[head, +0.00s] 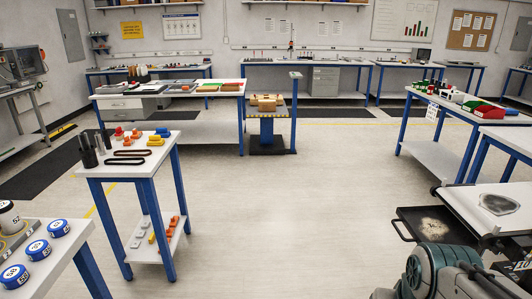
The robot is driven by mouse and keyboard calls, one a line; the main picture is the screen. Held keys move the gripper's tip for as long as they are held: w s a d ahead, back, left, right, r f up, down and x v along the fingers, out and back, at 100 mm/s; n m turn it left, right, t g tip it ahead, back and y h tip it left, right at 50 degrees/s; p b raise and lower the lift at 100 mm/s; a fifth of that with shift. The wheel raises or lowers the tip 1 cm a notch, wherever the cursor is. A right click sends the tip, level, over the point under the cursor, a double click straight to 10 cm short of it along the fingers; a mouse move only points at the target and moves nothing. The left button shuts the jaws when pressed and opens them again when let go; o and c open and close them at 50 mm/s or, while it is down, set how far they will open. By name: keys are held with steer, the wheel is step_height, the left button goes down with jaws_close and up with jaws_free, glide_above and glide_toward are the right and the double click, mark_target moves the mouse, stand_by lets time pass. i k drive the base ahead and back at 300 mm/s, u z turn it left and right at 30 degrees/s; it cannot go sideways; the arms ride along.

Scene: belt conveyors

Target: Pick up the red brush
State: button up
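I cannot make out a red brush for certain in the head view. Small red-orange pieces (119,131) lie on the small blue-legged table (95,171) at left, too small to identify. A red bin (487,109) stands on the right-hand table (480,124), beside a green one. Part of my arm shows at the bottom right; my gripper is not in view.
A table with blue-lidded round containers (38,249) is close at the front left. A dark tray (424,226) and a table with a dark patch are close at right. The middle floor (290,200) is clear. Long benches line the back wall.

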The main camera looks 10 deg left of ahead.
mark_target(119, 135)
steer(key=u, duration=1.5)
steer(key=i, duration=0.2)
steer(key=z, duration=0.15)
